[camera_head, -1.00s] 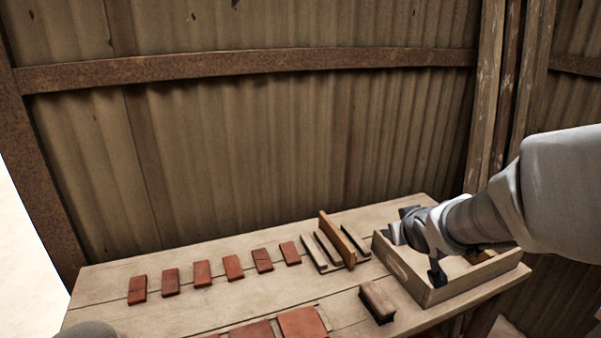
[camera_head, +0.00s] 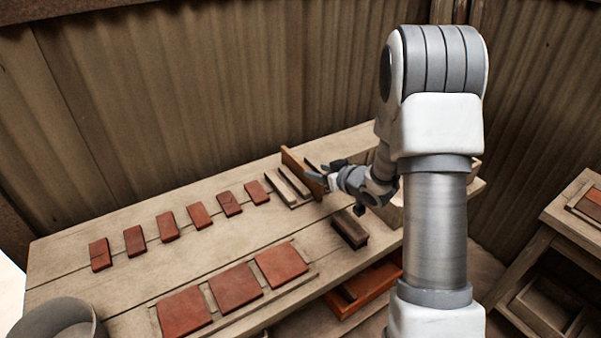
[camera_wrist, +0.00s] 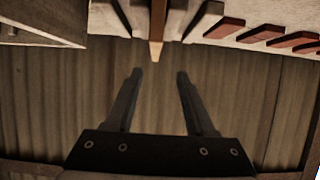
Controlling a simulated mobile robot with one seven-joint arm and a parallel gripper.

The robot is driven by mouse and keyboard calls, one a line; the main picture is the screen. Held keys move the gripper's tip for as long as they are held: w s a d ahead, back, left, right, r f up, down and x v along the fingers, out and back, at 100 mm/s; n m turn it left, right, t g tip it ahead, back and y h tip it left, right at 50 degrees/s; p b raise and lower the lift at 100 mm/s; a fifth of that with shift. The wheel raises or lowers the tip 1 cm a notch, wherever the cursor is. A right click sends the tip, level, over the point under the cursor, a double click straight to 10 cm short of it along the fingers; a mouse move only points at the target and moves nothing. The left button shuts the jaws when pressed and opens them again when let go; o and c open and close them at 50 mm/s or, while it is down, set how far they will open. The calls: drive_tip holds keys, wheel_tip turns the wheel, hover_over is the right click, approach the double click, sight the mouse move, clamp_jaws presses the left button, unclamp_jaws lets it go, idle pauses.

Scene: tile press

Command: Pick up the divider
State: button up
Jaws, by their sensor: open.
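The divider (camera_head: 291,160) looks to be the thin brown board standing on edge on the bench, among several low strips. Its near end is partly hidden by my gripper (camera_head: 328,178), which is close beside it at its right end. My gripper (camera_wrist: 160,74) is open and empty there. Its two fingertips are spread below the divider's end in the picture, roughly in line with it, with nothing between them. I cannot tell the exact gap.
Low strips (camera_head: 280,187) lie left of the divider, then a row of red tiles (camera_head: 198,215). A brush-like block (camera_head: 350,229) lies in front. Larger tiles (camera_head: 235,286) lie at the front edge. A wooden box (camera_wrist: 38,32) shows top left in the wrist view.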

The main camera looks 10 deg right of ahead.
sight(304, 166)
drive_tip(key=x, duration=0.6)
drive_tip(key=shift+w+a+f, duration=0.1)
drive_tip(key=shift+w+f, duration=0.05)
drive_tip(key=shift+w, duration=0.15)
drive_tip(key=shift+d+x, duration=0.2)
drive_tip(key=shift+x, duration=1.15)
drive_tip(key=shift+d+x, duration=0.2)
drive_tip(key=shift+x, duration=1.15)
drive_tip(key=shift+w, duration=0.1)
clamp_jaws()
